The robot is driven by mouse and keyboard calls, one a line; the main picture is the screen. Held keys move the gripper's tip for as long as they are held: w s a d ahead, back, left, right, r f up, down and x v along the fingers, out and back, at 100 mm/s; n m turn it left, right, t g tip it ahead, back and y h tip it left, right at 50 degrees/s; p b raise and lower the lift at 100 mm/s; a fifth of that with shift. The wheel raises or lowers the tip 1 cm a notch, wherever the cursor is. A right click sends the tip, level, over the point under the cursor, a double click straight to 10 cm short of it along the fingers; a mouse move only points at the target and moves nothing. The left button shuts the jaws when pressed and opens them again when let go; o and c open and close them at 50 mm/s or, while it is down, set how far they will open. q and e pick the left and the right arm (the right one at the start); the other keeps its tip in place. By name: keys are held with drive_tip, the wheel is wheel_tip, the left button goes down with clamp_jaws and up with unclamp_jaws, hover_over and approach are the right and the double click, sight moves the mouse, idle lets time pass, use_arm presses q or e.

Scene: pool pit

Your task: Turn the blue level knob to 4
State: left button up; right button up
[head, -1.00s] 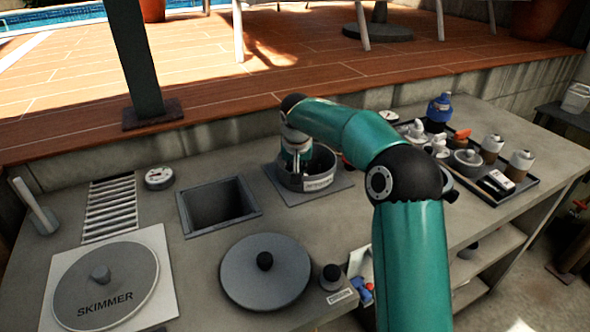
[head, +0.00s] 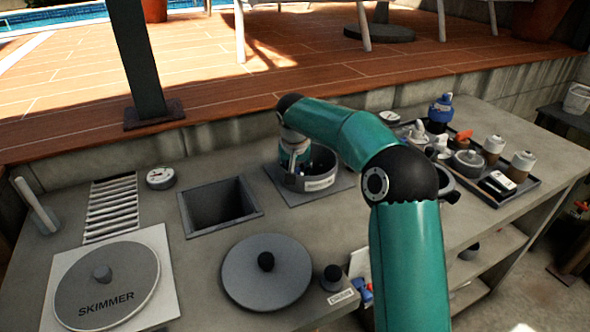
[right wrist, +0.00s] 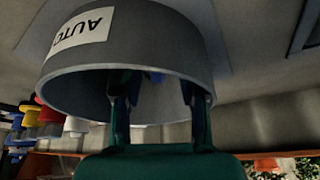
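The round grey housing (head: 318,179) stands on a square plate at the middle back of the counter. Its white label reads AUTO in the right wrist view (right wrist: 82,35), where the picture is upside down. A small blue part (right wrist: 155,77), apparently the blue level knob, shows inside the housing's rim; its pointer and any numbers are hidden. My right gripper (head: 294,165) reaches down into the housing. In the right wrist view its two fingers (right wrist: 157,92) stand wide apart, one on each side of the blue part, with gaps visible. My left gripper is not in view.
A square open pit (head: 220,205), a round grey lid (head: 265,285) and the SKIMMER lid (head: 105,285) are left and in front. A black tray (head: 500,195) with bottles and jars stands right. The raised wooden deck (head: 220,100) borders the counter behind.

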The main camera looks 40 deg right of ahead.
drive_tip(key=v, duration=1.2)
drive_tip(key=shift+f, duration=0.1)
idle(0.4)
